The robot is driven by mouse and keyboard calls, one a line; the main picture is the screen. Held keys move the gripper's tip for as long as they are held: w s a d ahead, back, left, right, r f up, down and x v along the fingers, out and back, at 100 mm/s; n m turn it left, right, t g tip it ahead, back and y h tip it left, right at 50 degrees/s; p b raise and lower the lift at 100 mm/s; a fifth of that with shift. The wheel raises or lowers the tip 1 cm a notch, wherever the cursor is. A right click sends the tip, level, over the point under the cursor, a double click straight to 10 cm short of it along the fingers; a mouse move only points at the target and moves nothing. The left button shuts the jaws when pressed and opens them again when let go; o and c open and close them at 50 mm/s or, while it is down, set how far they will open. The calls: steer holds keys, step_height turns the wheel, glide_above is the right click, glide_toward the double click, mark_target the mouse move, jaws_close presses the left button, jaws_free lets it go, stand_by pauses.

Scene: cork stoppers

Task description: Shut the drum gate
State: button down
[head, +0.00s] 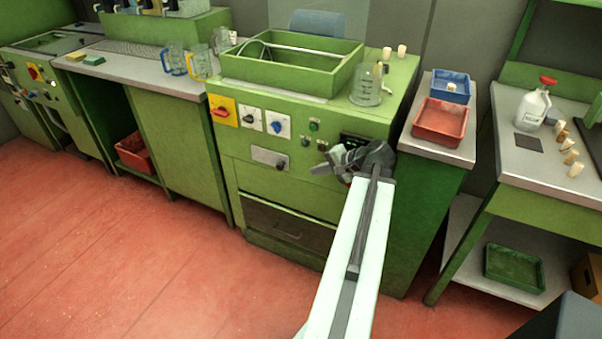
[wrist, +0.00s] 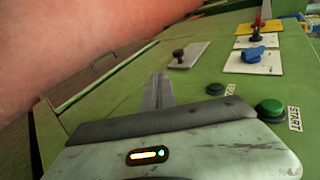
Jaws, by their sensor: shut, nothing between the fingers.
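The green machine (head: 285,185) stands in the middle of the head view, with an open basin on top. Its front has a pale plate with a dark knob (head: 268,158), also seen in the wrist view (wrist: 189,55). A dark recessed panel (head: 290,228) is low on the front. I cannot tell which part is the drum gate. My gripper (head: 321,170) is in front of the machine's right side, to the right of the knob plate and apart from it. In the wrist view my gripper (wrist: 159,85) is shut and empty, with the knob beyond its tips.
Above the plate are a red handle on yellow (head: 222,112), a black knob (head: 249,117) and a blue knob (head: 276,122). A green button (wrist: 270,110) marked START is close by my gripper in the wrist view. The red floor (head: 120,250) in front is clear.

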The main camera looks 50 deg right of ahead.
steer(key=shift+w+r+b+x, duration=0.35)
steer(key=shift+b+x, duration=0.4)
steer(key=shift+x, duration=1.3)
steer(key=shift+w+r+b+x, duration=0.35)
steer(key=shift+b+x, duration=0.45)
steer(key=shift+x, duration=1.2)
steer(key=shift+w+r+b+x, duration=0.15)
steer(key=shift+r+b+x, duration=0.45)
steer(key=shift+x, duration=1.45)
steer(key=shift+a+f, duration=0.1)
steer(key=shift+f, duration=0.05)
